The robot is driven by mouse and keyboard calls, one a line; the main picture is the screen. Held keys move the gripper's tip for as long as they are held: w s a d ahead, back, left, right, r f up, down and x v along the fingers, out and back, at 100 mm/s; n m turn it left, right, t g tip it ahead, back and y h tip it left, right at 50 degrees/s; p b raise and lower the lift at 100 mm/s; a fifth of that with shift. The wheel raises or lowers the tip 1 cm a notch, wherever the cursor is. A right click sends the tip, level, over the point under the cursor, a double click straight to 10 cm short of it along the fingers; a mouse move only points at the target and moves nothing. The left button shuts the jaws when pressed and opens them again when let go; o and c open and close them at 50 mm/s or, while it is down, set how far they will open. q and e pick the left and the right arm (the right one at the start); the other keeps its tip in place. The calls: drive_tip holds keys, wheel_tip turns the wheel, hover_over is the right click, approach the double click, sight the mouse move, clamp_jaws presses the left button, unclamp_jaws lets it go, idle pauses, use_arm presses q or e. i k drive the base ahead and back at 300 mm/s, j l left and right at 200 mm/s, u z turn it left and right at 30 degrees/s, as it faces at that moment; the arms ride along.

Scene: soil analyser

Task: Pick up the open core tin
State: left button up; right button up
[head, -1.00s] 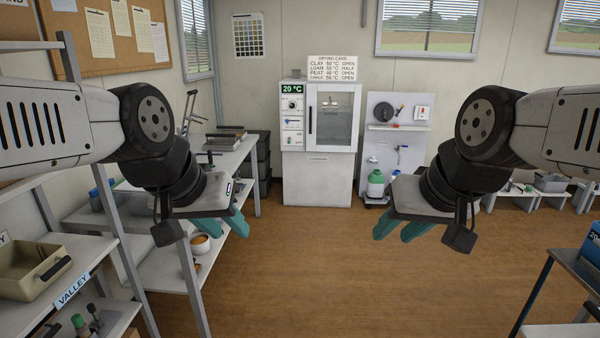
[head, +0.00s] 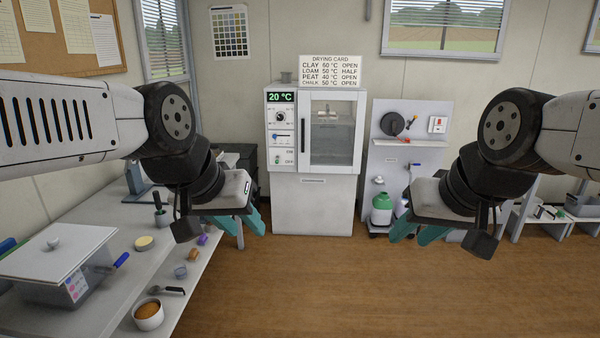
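I cannot tell for sure which thing is the open core tin. A small grey cylinder (head: 287,77) stands on top of the drying oven, and a small grey round container (head: 181,272) sits on the left bench. My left gripper (head: 243,222) is in front of the oven's lower left, beyond the bench's right edge. It is empty, with its teal fingers apart. My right gripper (head: 418,230) is in front of the white stand, also empty with fingers apart. Neither touches anything.
The left bench (head: 215,285) holds a white-lidded box (head: 60,252), a white bowl of brown stuff (head: 148,314) and several small items. The drying oven (head: 315,135) reads 20 °C, its door shut. A white stand (head: 405,150) is to its right. The wooden floor (head: 350,290) is clear.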

sight(211, 228)
drive_tip(key=i+l+u, duration=0.1)
drive_tip(key=i+u, duration=0.4)
drive_tip(key=i+l+u, duration=0.25)
drive_tip(key=u, duration=0.25)
drive_tip(key=i+l+u, duration=0.65)
drive_tip(key=l+u, duration=0.35)
drive_tip(key=i+l+u, duration=0.15)
drive_tip(key=l+u, duration=0.35)
